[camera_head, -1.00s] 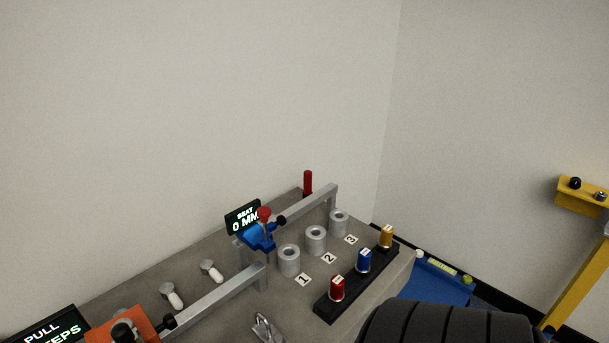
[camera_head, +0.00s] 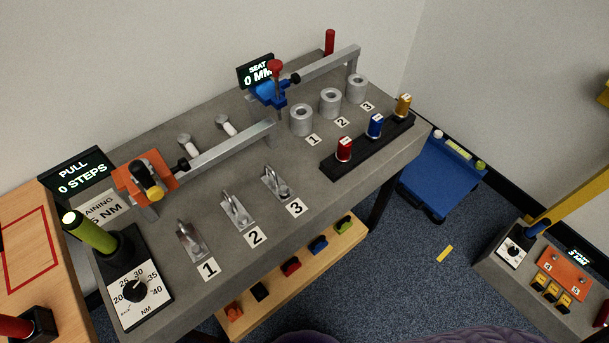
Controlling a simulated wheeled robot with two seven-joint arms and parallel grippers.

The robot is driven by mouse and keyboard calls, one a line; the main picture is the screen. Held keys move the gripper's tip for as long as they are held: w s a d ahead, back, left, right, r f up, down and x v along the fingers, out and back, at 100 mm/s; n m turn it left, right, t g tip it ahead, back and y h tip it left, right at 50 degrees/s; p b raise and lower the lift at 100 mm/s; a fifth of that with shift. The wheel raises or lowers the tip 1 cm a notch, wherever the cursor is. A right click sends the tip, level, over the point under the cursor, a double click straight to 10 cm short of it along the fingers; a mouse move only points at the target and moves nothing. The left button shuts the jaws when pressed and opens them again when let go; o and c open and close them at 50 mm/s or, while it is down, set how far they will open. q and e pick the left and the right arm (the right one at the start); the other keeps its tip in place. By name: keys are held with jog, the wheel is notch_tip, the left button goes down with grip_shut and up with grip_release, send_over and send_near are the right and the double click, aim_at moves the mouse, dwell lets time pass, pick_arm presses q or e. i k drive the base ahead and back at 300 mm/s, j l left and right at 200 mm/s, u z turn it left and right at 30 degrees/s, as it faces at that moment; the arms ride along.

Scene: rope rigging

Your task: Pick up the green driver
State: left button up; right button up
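The green driver (camera_head: 93,234) is at the left end of the grey workbench. Its thick green handle has a pale top and leans to the upper left, rising out of a black holder (camera_head: 118,252). The lower part of the driver is hidden in the holder. In front of the holder is a white dial plate (camera_head: 148,305) with a black knob and NM markings. Neither of my grippers is in view.
The grey bench (camera_head: 285,230) holds numbered metal brackets, grey cylinders and a rail with an orange block (camera_head: 135,177) near the driver. A PULL display (camera_head: 75,172) stands behind the driver. A wooden table (camera_head: 30,265) with a red outline is at the left.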

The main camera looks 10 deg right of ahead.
aim_at(75, 222)
jog(key=u, duration=1.5)
jog(key=k+l+z, duration=0.2)
jog(key=z, duration=0.2)
jog(key=i+j, duration=0.2)
jog(key=i, duration=0.15)
